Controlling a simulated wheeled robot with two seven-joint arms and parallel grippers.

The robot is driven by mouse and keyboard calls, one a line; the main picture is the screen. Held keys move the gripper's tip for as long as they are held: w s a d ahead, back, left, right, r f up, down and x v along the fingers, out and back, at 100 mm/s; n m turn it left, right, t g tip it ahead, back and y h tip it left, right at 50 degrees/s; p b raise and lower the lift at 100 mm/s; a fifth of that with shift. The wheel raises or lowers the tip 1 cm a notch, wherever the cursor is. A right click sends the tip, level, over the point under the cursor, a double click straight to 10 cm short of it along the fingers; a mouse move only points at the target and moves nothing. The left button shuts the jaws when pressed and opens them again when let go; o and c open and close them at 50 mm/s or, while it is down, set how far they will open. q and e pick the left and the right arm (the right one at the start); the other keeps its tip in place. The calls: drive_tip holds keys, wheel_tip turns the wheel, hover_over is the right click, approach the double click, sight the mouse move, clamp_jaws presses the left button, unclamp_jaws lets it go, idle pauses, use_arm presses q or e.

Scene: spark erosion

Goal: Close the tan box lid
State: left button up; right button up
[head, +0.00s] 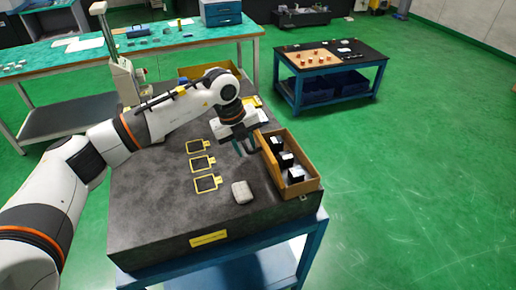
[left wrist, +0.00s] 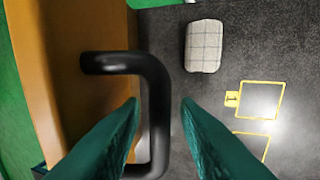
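The tan box (head: 312,184) stands at the right edge of the dark worktable, its top open, with several black-and-white blocks (head: 285,159) inside. I cannot make out its lid clearly. My left gripper (head: 244,148) is at the box's left side, pointing down. In the left wrist view a black U-shaped handle (left wrist: 156,85) stands out from a tan panel (left wrist: 98,25). The green fingers of my left gripper (left wrist: 159,103) are apart, one on each side of the handle's bar; contact cannot be told. My right gripper is not in view.
A pale checked block (head: 242,192) lies left of the box and also shows in the left wrist view (left wrist: 204,46). Several yellow-framed plates (head: 202,163) lie on the worktable (head: 150,215). A blue-framed side table (head: 372,52) stands behind on the green floor.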

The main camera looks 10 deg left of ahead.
use_arm(q)
drive_tip(key=shift+c, duration=0.6)
clamp_jaws()
drive_tip(key=shift+d+r, duration=0.1)
drive_tip(key=shift+w+d+r, duration=0.45)
drive_tip(key=shift+d+r, duration=0.15)
